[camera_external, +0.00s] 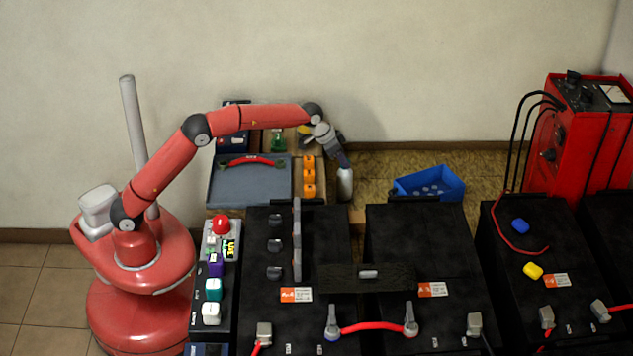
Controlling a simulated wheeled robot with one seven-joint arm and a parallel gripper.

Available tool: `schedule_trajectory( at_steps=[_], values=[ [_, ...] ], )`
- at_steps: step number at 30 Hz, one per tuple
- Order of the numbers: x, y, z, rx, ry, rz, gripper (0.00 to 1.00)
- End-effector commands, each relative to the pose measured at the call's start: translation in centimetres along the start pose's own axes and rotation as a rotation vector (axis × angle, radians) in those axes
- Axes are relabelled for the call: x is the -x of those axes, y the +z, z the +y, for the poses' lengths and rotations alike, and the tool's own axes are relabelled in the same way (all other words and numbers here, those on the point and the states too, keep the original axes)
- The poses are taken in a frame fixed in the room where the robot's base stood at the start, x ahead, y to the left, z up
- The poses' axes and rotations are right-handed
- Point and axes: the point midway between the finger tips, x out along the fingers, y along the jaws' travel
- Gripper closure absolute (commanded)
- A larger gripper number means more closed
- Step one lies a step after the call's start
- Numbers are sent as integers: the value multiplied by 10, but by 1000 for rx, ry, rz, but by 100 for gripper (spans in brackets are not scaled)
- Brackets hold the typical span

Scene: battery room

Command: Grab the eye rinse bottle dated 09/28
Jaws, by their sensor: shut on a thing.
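My gripper (343,164) is shut on a small white bottle (345,186). It points down, with the bottle below its fingers, to the right of the orange pieces and behind the black battery blocks. The bottle hangs roughly upright. Its date is too small to read, and I cannot tell whether its base touches anything. A green bottle-like item (278,141) stands at the back, left of my gripper; no date can be read on it.
A blue bin (430,183) lies to the right. Black batteries (420,236) with red cables fill the front. A red charger (583,135) stands at far right.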

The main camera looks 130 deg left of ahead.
Motion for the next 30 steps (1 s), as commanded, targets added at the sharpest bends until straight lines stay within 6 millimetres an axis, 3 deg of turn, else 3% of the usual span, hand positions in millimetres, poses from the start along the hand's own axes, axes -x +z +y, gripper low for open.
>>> schedule_trajectory(
  at_steps=[7,11,24,25,30],
  values=[
    [14,-9,0,-1,-1,4,100],
    [34,-20,0,-1,-2,7,100],
    [161,-93,-1,0,-2,4,100],
    [153,-91,-1,1,-2,2,100],
    [163,-97,0,0,-1,2,100]
  ],
)
